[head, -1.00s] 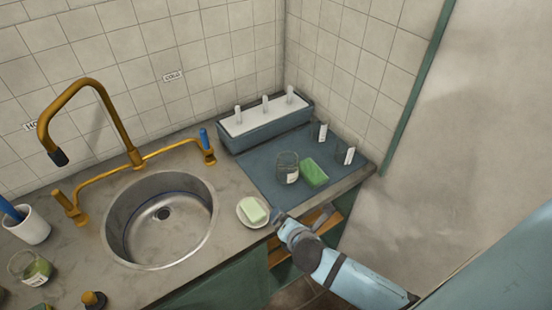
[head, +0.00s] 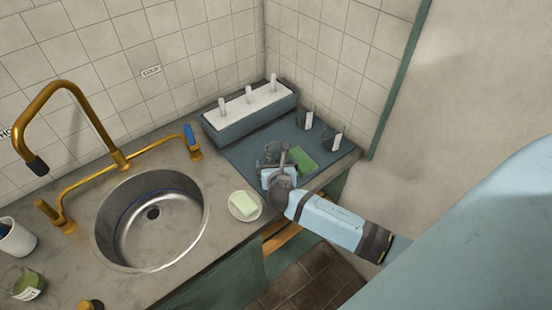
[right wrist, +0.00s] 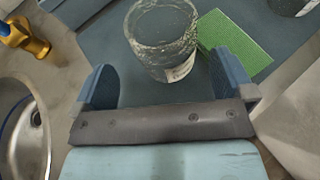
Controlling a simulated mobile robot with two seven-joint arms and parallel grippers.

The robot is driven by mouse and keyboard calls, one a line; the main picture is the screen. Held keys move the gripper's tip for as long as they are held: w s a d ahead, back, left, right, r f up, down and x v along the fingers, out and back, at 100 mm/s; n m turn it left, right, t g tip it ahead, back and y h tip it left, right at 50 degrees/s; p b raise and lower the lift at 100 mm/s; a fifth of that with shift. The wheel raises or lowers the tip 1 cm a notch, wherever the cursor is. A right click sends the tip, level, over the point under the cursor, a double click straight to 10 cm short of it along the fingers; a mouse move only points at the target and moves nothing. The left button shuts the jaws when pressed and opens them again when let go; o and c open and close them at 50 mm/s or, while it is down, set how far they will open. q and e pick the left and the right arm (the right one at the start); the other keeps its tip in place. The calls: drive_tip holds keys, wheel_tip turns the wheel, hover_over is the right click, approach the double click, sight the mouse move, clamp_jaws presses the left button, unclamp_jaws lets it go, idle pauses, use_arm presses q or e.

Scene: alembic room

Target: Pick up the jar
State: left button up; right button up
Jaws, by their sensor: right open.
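The glass jar (right wrist: 162,35), cloudy with a pale label, stands upright on the blue-grey mat (head: 240,156). In the right wrist view it is just beyond and partly between the two blue fingers of my right gripper (right wrist: 161,72). The fingers are spread with a gap on each side of the jar. In the head view my right gripper (head: 280,156) reaches over the mat and hides most of the jar. Another jar (head: 24,284) with green contents stands at the lower left of the counter. My left gripper is out of view.
A green sponge (right wrist: 235,40) lies right beside the jar. Two dark glass containers with white labels (head: 333,141) stand farther right. A planter-like box (head: 250,115) is behind. A soap dish (head: 245,206) and the sink (head: 150,222) lie to the left.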

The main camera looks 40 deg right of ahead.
drive_tip(key=x, duration=0.5)
drive_tip(key=shift+d+r+p, duration=0.15)
drive_tip(key=shift+d+p, duration=0.05)
drive_tip(key=shift+p, duration=0.15)
drive_tip(key=shift+s, duration=0.1)
drive_tip(key=c, duration=0.9)
drive_tip(key=shift+c, duration=0.6)
drive_tip(key=shift+r, duration=0.2)
